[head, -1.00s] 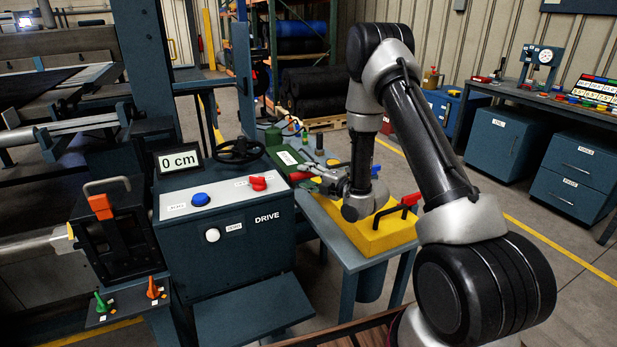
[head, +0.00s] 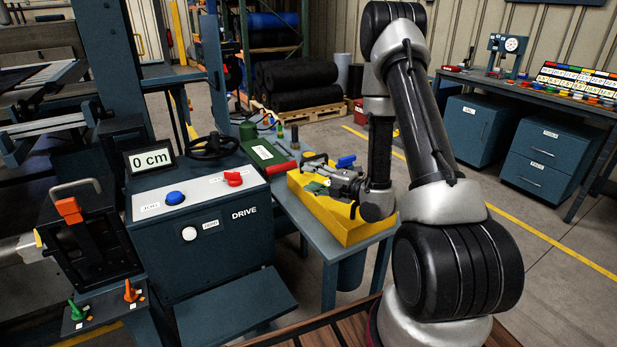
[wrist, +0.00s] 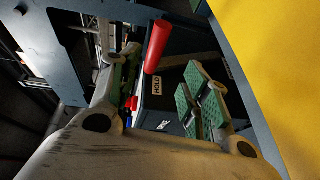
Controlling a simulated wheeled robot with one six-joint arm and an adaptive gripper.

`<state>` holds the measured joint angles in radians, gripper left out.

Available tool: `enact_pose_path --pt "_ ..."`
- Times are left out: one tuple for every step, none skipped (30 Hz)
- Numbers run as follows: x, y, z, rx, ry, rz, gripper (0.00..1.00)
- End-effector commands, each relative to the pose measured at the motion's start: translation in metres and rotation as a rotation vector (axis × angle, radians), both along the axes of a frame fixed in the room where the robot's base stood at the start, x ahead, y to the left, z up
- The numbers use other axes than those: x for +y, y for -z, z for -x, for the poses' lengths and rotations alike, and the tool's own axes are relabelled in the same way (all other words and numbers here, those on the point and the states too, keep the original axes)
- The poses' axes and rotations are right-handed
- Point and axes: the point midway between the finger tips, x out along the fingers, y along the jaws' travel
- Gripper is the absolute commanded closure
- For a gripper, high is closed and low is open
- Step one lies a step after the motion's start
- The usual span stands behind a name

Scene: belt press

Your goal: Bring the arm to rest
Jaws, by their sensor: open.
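My gripper (head: 318,180) is open and points left, above the left part of the yellow tray (head: 345,231) on the side stand. No object shows between its fingers in the head view. In the wrist view its green-padded fingers (wrist: 163,85) are spread apart, with a red cylindrical handle (wrist: 157,47) showing beyond them; whether it touches a finger I cannot tell. My arm is bent, with its forearm hanging down over the tray's right side and hiding part of it.
A green box (head: 267,155) sits behind the tray. Open floor lies right, before the workbench (head: 590,112).

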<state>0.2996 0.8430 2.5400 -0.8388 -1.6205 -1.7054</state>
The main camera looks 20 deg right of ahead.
Motion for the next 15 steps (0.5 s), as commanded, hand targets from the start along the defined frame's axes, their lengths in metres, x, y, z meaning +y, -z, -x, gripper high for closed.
enact_pose_path --pt "0.0 0.0 0.0 0.0 0.0 0.0 0.53" --pt "0.0 0.0 0.0 0.0 0.0 0.0 0.53" --pt "0.0 0.0 0.0 0.0 0.0 0.0 0.53" --pt "0.0 0.0 0.0 0.0 0.0 0.0 0.53" --pt "0.0 0.0 0.0 0.0 0.0 0.0 0.53" --pt "0.0 0.0 0.0 0.0 0.0 0.0 0.53" --pt "0.0 0.0 0.0 0.0 0.0 0.0 0.53" --pt "0.0 0.0 0.0 0.0 0.0 0.0 0.53" --pt "0.0 0.0 0.0 0.0 0.0 0.0 0.53" --pt "0.0 0.0 -0.001 0.001 0.0 0.001 0.53" --pt "0.0 -0.001 -0.001 0.003 0.001 0.002 0.53" --pt "-0.001 -0.003 -0.003 0.01 0.003 0.004 0.53" --pt "-0.001 -0.005 -0.004 0.022 0.004 0.009 0.53" --pt "-0.002 -0.008 -0.006 0.037 0.008 0.014 0.53" --pt "-0.004 -0.013 -0.01 0.066 0.018 0.024 0.53"
